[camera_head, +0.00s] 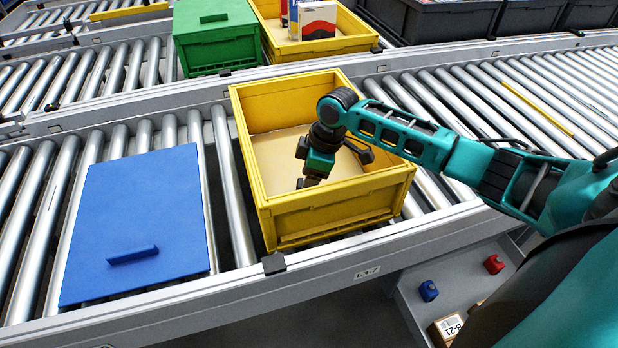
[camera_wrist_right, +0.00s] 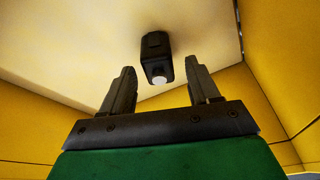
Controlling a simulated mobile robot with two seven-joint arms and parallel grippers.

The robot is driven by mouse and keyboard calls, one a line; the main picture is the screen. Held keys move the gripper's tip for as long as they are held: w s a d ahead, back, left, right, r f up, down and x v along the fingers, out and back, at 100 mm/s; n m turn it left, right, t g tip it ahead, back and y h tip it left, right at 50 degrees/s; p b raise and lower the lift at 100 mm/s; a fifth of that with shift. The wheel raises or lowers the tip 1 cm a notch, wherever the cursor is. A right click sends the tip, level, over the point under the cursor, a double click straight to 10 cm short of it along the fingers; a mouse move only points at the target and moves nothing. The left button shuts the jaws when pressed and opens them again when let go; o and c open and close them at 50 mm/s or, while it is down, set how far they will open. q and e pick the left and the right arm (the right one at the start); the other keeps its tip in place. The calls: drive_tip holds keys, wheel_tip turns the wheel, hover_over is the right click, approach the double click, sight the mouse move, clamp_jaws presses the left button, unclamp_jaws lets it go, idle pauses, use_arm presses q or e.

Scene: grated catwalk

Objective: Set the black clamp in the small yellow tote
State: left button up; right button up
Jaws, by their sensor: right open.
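The small yellow tote (camera_head: 330,212) stands on the near roller conveyor, with a pale, bare-looking floor. My right gripper (camera_head: 308,182) reaches down inside it, fingers pointing down. In the right wrist view its two fingers (camera_wrist_right: 161,82) are spread apart. A small black object with a pale round end, which looks like the black clamp (camera_wrist_right: 155,55), is just beyond the fingertips, in line with the gap, against the tote's pale floor. Neither finger appears to touch it. In the head view the clamp cannot be made out behind the gripper. My left gripper is not in view.
A blue lid-like panel (camera_head: 140,215) with a handle lies on the rollers left of the tote. A green crate (camera_head: 215,35) and another yellow tote (camera_head: 350,42) holding boxes stand on the conveyor behind. Dark bins (camera_head: 450,18) line the back right. Tote walls surround my gripper.

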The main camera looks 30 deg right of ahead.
drive_tip(key=p+v, duration=0.1)
drive_tip(key=v, duration=1)
drive_tip(key=shift+r, duration=0.35)
drive_tip(key=shift+f, duration=0.1)
